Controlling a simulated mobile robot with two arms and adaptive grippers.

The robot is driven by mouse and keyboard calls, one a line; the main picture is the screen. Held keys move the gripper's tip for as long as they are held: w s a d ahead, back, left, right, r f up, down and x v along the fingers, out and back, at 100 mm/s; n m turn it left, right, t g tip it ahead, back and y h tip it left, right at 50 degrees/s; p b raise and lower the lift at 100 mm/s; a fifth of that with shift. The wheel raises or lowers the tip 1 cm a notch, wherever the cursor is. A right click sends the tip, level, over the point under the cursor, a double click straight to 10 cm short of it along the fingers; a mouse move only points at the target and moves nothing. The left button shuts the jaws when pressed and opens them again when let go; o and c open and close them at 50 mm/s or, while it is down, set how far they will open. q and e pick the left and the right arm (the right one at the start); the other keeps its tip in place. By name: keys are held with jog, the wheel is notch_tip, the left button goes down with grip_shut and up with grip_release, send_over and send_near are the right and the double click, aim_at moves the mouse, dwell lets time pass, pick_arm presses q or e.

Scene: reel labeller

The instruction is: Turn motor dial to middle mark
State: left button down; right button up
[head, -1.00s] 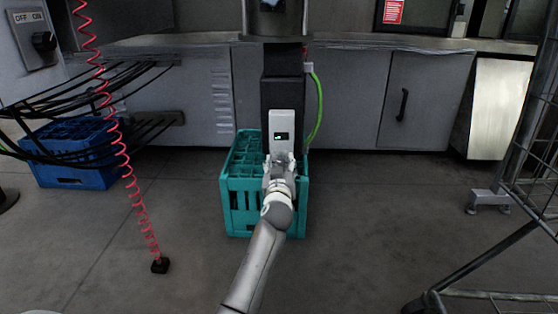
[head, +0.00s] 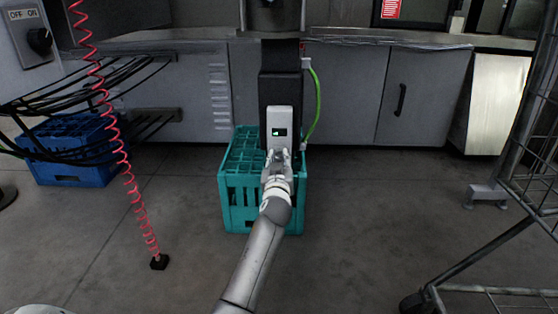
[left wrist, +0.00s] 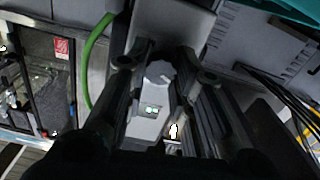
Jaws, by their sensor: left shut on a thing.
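The motor unit (head: 282,120) is a light grey box with a small lit display, mounted on a black column in the head view. My left gripper (head: 277,158) is at the lower part of its face and hides the dial there. In the left wrist view the motor dial (left wrist: 159,73) is a round grey knob with a pale pointer mark. It sits on the unit's face near the green-lit display (left wrist: 151,109). My left gripper (left wrist: 165,68) has its dark fingers on either side of the dial and is shut on it. My right gripper is not in view.
A teal crate (head: 233,195) stands on the floor behind my left arm. A green cable (head: 317,105) runs beside the column. A red coiled hose (head: 121,150) hangs at left, near a blue crate (head: 65,172). A wire cart (head: 520,190) stands at right.

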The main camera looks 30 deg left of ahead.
pick_arm(q)
jog(key=m+p, duration=0.2)
jog(key=shift+r+m, duration=0.1)
jog(key=shift+m, duration=0.2)
jog(key=m+p, duration=0.1)
jog(key=m, duration=0.1)
jog(key=shift+m, duration=0.4)
jog(key=m+p, duration=0.1)
jog(key=m, duration=0.2)
jog(key=shift+p, duration=0.35)
jog(key=shift+m+p, duration=0.45)
jog(key=shift+m, duration=1.35)
jog(key=shift+d, duration=0.1)
jog(key=c, duration=1.2)
grip_release()
jog(key=shift+w, duration=0.1)
